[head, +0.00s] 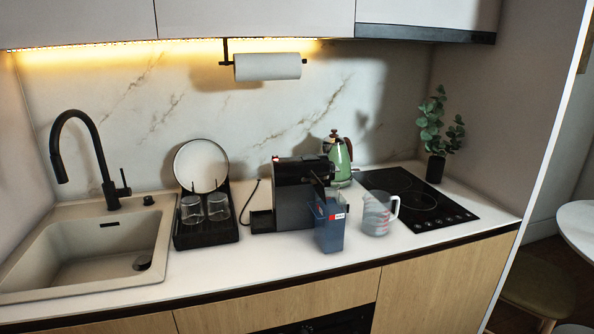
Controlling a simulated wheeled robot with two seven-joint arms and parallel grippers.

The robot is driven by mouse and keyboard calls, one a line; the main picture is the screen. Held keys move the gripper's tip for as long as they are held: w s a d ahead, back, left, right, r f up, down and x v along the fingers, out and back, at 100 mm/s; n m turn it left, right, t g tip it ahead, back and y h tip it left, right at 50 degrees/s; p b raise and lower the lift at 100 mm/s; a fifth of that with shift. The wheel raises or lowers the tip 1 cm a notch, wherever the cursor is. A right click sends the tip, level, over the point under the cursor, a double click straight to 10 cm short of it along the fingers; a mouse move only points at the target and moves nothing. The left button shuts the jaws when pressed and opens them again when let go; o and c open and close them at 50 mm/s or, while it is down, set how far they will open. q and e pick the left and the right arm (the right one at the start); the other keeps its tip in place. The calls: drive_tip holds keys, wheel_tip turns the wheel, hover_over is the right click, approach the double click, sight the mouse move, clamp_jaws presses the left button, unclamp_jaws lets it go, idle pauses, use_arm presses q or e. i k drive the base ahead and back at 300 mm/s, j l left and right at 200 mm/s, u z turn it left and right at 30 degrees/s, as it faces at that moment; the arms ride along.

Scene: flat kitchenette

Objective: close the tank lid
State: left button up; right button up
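The water tank (329,232) is a dark blue, see-through upright container with a red and white label. It is at the front right corner of the black coffee machine (292,185). A thin dark flap at the tank's top left, which looks like its lid (317,184), stands tilted up rather than flat. Whether the tank is attached to the machine or stands apart is hard to tell. Neither of my grippers is in view.
A clear measuring jug (378,215) stands just right of the tank. A green kettle (339,160) is behind. A cooktop (412,198) and plant (439,130) are at right. A dish rack (206,230) with glasses and a sink (90,255) are at left.

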sight(318, 187)
drive_tip(key=i+j+z, duration=0.8)
drive_tip(key=k+j, duration=0.1)
